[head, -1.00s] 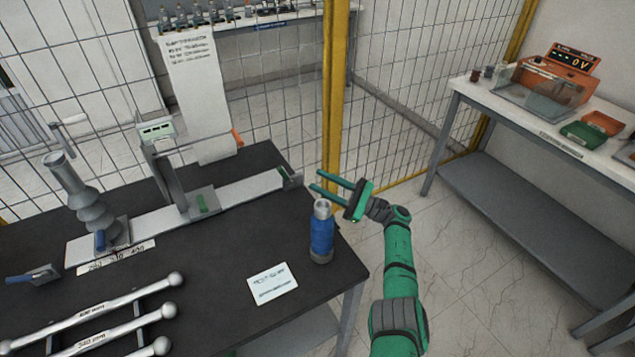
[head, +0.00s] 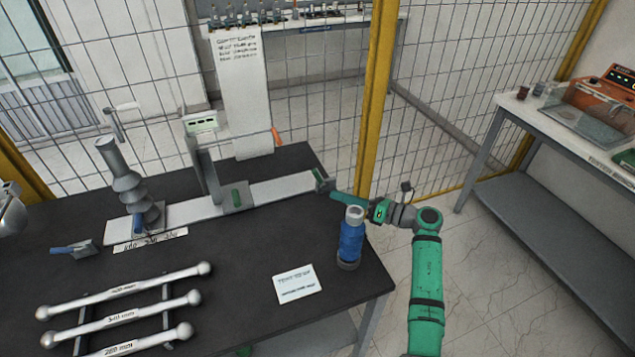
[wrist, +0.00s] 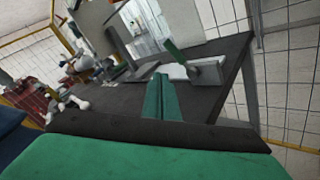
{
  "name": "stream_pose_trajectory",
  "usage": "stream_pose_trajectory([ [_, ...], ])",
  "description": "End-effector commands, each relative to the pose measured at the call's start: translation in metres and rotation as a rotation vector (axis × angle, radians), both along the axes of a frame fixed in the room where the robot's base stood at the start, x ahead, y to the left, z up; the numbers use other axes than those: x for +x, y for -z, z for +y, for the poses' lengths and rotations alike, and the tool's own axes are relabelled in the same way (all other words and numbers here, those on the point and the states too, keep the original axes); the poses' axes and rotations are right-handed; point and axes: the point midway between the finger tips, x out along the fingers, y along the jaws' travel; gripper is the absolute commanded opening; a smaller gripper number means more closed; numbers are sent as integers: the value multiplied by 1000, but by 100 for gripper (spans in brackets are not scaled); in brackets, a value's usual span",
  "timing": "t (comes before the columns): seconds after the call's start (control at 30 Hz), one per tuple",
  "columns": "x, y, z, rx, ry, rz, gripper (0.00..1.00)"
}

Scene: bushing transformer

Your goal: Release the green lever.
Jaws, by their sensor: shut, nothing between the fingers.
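A green lever (head: 318,175) sits at the grey bracket on the right end of the long metal rail (head: 280,190). In the wrist view a green lever (wrist: 173,48) stands tilted beside the grey bracket (wrist: 208,70). Another green piece (head: 236,197) is on the grey carriage on the rail. My gripper (head: 335,195) is shut and empty, its fingers pointing left, just right of the rail-end bracket. In the wrist view the shut fingers (wrist: 160,97) point toward the lever; I cannot tell whether they touch it.
A white card (head: 297,284) and several silver rods (head: 125,288) lie nearer. A yellow post (head: 376,95) and mesh fence stand behind. A second bench (head: 560,135) is at the right.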

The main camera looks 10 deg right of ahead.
Motion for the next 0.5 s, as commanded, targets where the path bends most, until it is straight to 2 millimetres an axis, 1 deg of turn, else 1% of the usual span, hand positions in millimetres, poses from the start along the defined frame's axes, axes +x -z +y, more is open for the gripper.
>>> stream_pose_trajectory([
  [0.1,-4,-5,3,56,51,141,0],
  [0.3,-10,-18,4,182,171,358,0],
  [0.5,-16,-31,2,297,273,485,0],
])
